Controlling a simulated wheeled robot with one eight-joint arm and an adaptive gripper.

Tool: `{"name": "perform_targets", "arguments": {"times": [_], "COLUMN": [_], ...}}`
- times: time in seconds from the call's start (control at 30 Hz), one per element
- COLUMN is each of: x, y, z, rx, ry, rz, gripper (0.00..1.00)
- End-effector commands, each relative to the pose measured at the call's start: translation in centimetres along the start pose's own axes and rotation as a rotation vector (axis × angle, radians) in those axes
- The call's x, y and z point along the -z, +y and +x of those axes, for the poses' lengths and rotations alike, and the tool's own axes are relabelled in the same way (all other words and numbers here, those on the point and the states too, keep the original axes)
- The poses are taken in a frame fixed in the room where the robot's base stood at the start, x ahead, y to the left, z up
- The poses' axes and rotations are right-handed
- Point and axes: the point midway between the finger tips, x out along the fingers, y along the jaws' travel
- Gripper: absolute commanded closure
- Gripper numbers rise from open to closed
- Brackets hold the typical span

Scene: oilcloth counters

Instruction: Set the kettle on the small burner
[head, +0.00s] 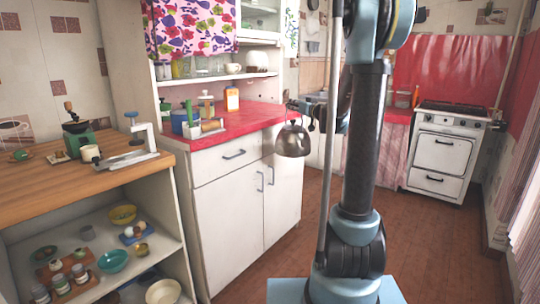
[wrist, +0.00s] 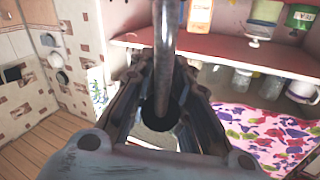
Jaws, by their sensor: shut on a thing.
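The kettle (head: 292,141), a rounded, shiny grey-brown metal pot, hangs in the air in front of the white counter cabinet, apart from the red top. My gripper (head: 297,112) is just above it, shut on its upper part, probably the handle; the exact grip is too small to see. In the wrist view my gripper (wrist: 160,105) has a grey metal bar running between its dark fingers; the kettle's body does not show there. The white stove (head: 440,155) stands at the far right with a dark cooktop (head: 452,108). I cannot pick out the small burner on it.
A wooden-topped shelf (head: 40,195) with bowls and a grinder is nearer left. Brown floor (head: 420,240) is clear toward the stove. A striped curtain hangs at far right.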

Motion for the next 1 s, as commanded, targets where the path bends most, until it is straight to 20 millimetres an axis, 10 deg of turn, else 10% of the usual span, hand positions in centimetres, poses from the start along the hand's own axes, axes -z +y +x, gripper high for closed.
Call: {"name": "perform_targets", "arguments": {"times": [1.0], "x": [-15.1], "y": [13.3], "z": [5.4], "rx": [-0.399], "ry": [0.077], "rz": [0.001], "gripper": [1.0]}}
